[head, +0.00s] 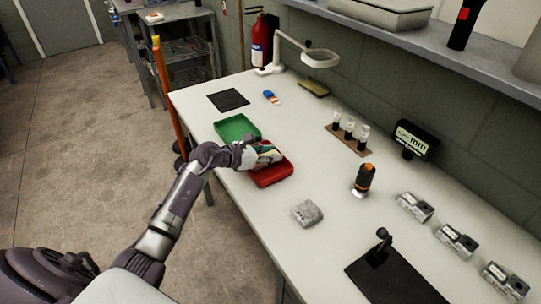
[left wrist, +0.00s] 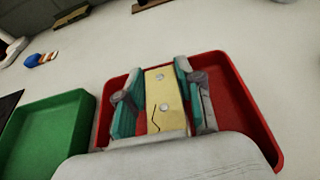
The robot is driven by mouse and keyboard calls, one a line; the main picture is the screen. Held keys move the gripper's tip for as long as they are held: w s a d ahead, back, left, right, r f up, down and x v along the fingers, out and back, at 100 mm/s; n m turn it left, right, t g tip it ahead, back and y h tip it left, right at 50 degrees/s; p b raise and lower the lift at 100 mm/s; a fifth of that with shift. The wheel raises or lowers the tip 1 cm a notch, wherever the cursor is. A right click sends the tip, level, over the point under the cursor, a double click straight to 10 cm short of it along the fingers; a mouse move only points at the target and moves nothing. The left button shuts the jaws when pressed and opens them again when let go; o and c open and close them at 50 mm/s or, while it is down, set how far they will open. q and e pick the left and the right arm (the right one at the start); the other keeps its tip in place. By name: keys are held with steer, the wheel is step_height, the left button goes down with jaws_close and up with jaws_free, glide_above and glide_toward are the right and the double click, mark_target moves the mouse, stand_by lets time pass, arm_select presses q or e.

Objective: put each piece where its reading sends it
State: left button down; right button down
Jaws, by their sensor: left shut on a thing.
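My left gripper (head: 264,153) is shut on a pale yellow plate (left wrist: 166,100) with rivet heads and a dark crack line, seen between the teal finger pads in the left wrist view. The gripper and plate are over the red tray (head: 272,178); I cannot tell whether the plate touches its floor. The green tray (head: 237,127) beside it looks empty. A gauge display (head: 412,141) marked "mm" stands at the back; its digits are too small to read. A black and orange handheld device (head: 363,180) stands upright on the table. My right gripper is not in view.
A grey lump (head: 307,213) lies in front of the red tray. Several small grey blocks (head: 455,242) line the right. A black plate with a stand (head: 384,277) is at the front. Vials in a wooden rack (head: 347,137) and a magnifier lamp (head: 320,59) stand behind.

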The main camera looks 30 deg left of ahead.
arm_select(q)
steer(key=shift+f, duration=0.45)
steer(key=shift+f, duration=0.1)
steer(key=c, duration=0.7)
jaws_free()
